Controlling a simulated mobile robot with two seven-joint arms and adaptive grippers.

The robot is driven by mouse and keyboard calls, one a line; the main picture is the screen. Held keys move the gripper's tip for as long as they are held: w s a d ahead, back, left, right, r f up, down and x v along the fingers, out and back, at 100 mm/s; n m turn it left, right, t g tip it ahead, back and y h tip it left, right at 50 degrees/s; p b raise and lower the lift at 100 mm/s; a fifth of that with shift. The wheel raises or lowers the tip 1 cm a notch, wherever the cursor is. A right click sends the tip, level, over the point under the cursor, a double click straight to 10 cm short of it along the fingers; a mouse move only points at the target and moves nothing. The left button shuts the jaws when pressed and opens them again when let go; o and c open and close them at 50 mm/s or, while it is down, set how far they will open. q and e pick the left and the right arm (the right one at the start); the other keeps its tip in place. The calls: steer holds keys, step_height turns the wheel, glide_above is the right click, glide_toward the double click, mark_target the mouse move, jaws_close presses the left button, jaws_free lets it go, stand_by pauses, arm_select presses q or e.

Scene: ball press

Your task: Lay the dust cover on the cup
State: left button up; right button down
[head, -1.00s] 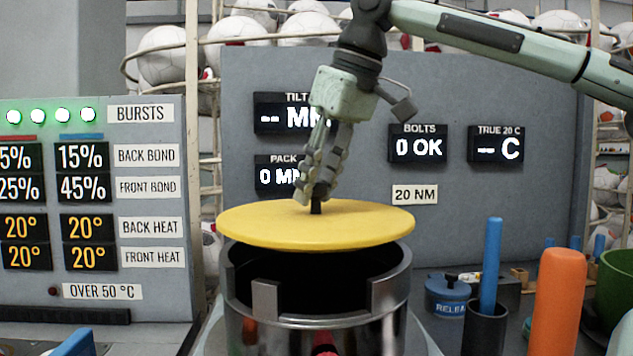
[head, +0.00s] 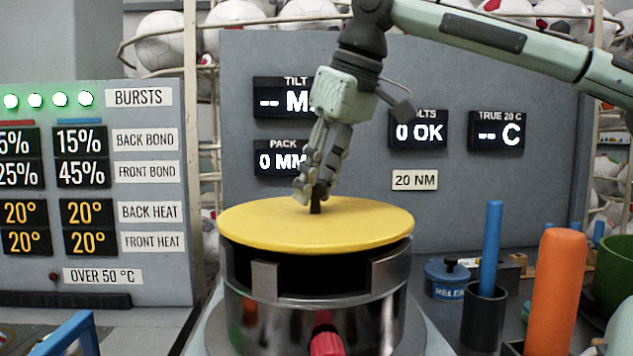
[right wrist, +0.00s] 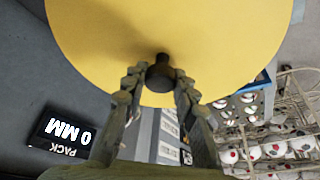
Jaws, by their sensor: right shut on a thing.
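The dust cover is a round yellow disc (head: 315,226) with a short black knob at its centre. It is roughly level over the cup (head: 310,315), a shiny metal cylinder with upright tabs at its front rim. The cover hides most of the cup's opening. A dark gap shows under its front edge; I cannot tell whether it touches the rim at the back. My right gripper (head: 316,203) comes from above and is shut on the knob. My left gripper is out of view.
A red knob (head: 326,342) sticks out at the cup's front. To the right stand a blue rod (head: 491,245) in a dark holder, an orange cylinder (head: 556,290) and a blue release pot (head: 447,279). A grey display panel (head: 480,210) stands behind.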

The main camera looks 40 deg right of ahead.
steer(key=shift+f, duration=0.8)
stand_by(0.4)
steer(key=c, duration=1.1)
jaws_free()
steer(key=v, duration=1.2)
